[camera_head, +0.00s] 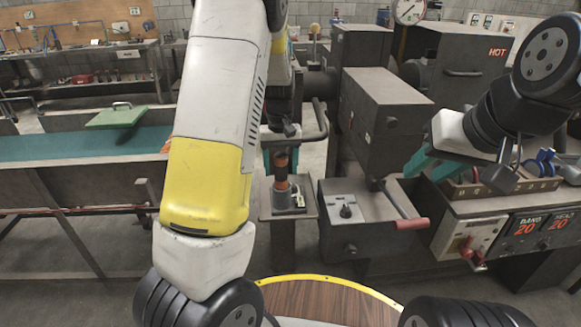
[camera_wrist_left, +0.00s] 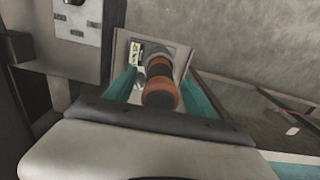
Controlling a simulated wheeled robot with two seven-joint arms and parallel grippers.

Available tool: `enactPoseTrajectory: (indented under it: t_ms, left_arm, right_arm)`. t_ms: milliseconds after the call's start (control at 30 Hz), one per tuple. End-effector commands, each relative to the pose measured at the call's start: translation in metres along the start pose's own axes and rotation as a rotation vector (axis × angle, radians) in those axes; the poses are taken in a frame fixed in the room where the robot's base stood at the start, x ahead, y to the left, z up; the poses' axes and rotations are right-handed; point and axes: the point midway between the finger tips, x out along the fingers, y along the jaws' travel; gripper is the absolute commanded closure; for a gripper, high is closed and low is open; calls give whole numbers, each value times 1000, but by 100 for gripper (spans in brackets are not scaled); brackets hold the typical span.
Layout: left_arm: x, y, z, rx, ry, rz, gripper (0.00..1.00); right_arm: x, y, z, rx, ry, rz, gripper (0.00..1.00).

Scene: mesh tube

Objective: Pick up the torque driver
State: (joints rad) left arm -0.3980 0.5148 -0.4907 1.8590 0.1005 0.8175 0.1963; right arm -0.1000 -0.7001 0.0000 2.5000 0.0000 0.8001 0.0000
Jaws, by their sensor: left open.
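The torque driver (camera_head: 281,178) stands upright in a small stand, with an orange and black handle. In the left wrist view the torque driver (camera_wrist_left: 160,90) shows end-on, its orange end toward the camera. My left gripper (camera_head: 280,156) is open above and around the driver's upper part. In the left wrist view the teal fingers of my left gripper (camera_wrist_left: 162,92) lie on either side of the driver, with gaps visible. Whether either finger touches it cannot be told. My right gripper (camera_head: 427,168) is at the right, with its teal fingers apart and nothing seen between them.
The driver's stand (camera_head: 265,210) has a narrow top. A grey machine (camera_head: 385,115) with a red-handled lever (camera_head: 411,223) is close on its right. A bench with a wooden tray (camera_head: 470,190) of tools stands further right. A green conveyor (camera_head: 80,145) is at left.

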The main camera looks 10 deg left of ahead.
Motion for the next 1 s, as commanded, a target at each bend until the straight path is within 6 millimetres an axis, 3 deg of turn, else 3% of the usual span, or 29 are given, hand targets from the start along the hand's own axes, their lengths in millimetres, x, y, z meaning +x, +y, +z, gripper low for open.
enactPoseTrajectory:
  t_ms: [133,367,700,1000]
  left_arm:
    - [14,0,0,0,0,0,37]
    - [16,0,0,1,1,1,37]
    - [15,0,0,0,1,1,100]
    - [12,0,-1,1,3,3,100]
  right_arm:
    - [0,0,0,0,0,0,64]
    - [0,0,0,0,0,0,64]
    - [0,0,0,0,0,0,64]
    - [0,0,0,0,0,0,64]
